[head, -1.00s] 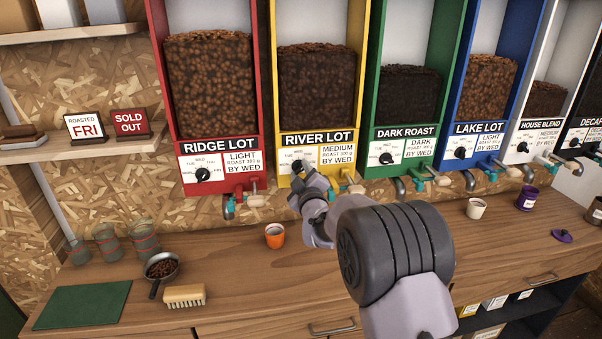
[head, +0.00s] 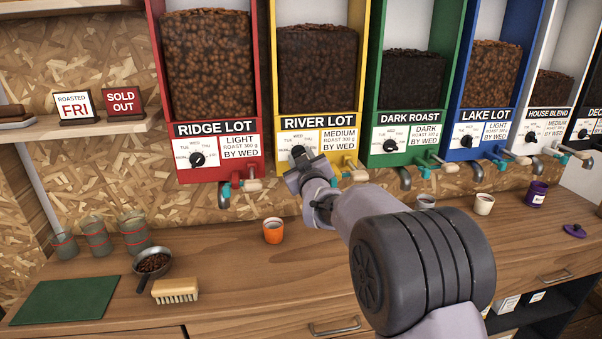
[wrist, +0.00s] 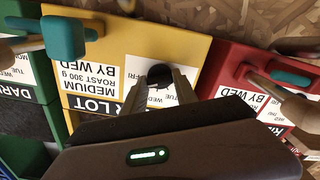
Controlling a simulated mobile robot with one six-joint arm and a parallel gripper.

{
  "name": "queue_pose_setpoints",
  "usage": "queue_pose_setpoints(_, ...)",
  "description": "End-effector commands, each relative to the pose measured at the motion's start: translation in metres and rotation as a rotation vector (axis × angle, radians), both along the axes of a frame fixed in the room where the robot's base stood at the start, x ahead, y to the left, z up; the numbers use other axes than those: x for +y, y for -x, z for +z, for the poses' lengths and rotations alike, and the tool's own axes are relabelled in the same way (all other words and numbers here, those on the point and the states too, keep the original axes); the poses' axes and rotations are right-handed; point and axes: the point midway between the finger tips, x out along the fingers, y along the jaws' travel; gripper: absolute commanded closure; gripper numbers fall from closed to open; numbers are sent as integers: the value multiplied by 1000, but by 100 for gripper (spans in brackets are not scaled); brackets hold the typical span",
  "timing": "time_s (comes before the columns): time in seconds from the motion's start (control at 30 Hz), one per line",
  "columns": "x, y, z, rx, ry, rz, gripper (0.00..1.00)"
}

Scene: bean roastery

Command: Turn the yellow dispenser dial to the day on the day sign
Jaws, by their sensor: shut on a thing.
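The yellow dispenser (head: 347,104), labelled River Lot, stands between the red and green ones. Its black dial (wrist: 160,74) sits on a white day plate (head: 324,138), with several day names around it. My gripper (head: 301,160) is at that dial from below, and its two fingers are shut on the knob in the wrist view. The dial's pointer is hidden by my fingers, so I cannot tell which day it points at. The day sign (head: 73,105) on the left shelf reads "ROASTED FRI".
A "SOLD OUT" sign (head: 124,103) stands beside the day sign. The yellow dispenser's tap (head: 350,176) is just right of my gripper. An orange cup (head: 273,231), a pan of beans (head: 153,264) and a brush (head: 176,290) are on the counter (head: 230,275).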

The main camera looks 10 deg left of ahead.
Motion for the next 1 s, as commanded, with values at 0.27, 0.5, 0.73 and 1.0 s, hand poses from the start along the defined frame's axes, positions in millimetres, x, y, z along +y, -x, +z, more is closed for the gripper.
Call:
queue_pose_setpoints(0.27,0,0,-4,47,-159,0,100)
queue_pose_setpoints(0.5,0,0,-2,68,-232,0,100)
queue_pose_setpoints(0.73,0,0,-1,75,-254,0,100)
queue_pose_setpoints(1.0,0,0,0,75,-255,0,100)
